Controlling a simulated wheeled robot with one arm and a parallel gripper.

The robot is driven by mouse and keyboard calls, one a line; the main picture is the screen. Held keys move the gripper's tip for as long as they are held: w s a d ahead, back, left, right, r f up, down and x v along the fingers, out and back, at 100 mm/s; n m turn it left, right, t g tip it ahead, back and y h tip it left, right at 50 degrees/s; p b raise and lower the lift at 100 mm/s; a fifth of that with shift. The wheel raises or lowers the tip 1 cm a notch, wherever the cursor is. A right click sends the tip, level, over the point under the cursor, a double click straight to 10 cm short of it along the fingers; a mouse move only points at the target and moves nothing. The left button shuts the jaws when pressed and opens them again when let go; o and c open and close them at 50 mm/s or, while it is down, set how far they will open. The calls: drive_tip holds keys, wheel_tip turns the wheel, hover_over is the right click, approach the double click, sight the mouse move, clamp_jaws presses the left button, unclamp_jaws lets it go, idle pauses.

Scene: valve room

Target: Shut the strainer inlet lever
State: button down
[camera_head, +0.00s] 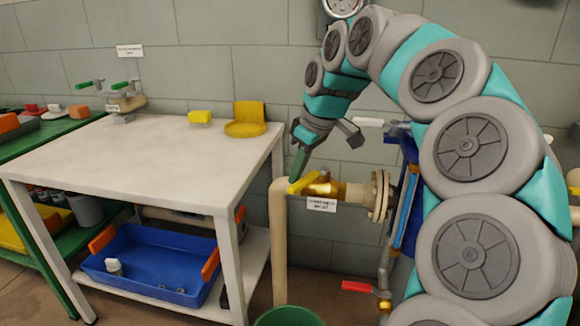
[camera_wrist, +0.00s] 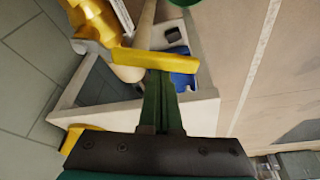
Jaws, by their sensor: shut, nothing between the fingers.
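A lever with a yellow handle (camera_head: 303,183) sits on a brass valve (camera_head: 330,188) in the pale pipe run, above a small label (camera_head: 321,204) too small to read. In the wrist view the yellow handle (camera_wrist: 170,62) lies across the picture, at an angle to the pipe, with the brass body (camera_wrist: 92,25) at its left end. My gripper (camera_head: 294,178) is shut and empty, its green fingers pointing down at the handle. In the wrist view my fingertips (camera_wrist: 160,74) are right beside the handle's near edge; I cannot tell whether they touch.
A white table (camera_head: 150,150) stands to the left, with a yellow block (camera_head: 200,117) and a yellow dish (camera_head: 246,129). A blue tray (camera_head: 150,262) is on its shelf. A flange (camera_head: 380,195) is right of the valve. A red-handled lever (camera_head: 358,287) is lower down; a green bucket (camera_head: 288,317) is below.

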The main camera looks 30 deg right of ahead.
sight(310, 177)
drive_tip(key=shift+s+d+f+b, duration=0.1)
drive_tip(key=shift+s+d+b, duration=0.15)
drive_tip(key=shift+s, duration=0.4)
drive_tip(key=shift+s+d+b, duration=0.15)
drive_tip(key=shift+s+d, duration=0.15)
drive_tip(key=shift+s, duration=0.3)
drive_tip(key=shift+s+d, duration=0.45)
drive_tip(key=shift+s, duration=0.2)
drive_tip(key=shift+w+a, duration=0.35)
drive_tip(key=shift+w+a+r, duration=0.15)
drive_tip(key=shift+w+a, duration=0.4)
drive_tip(key=shift+w+a+r, duration=0.15)
drive_tip(key=shift+w+a, duration=0.4)
drive_tip(key=d+v, duration=0.1)
drive_tip(key=v, duration=0.8)
drive_tip(key=shift+w+r, duration=0.2)
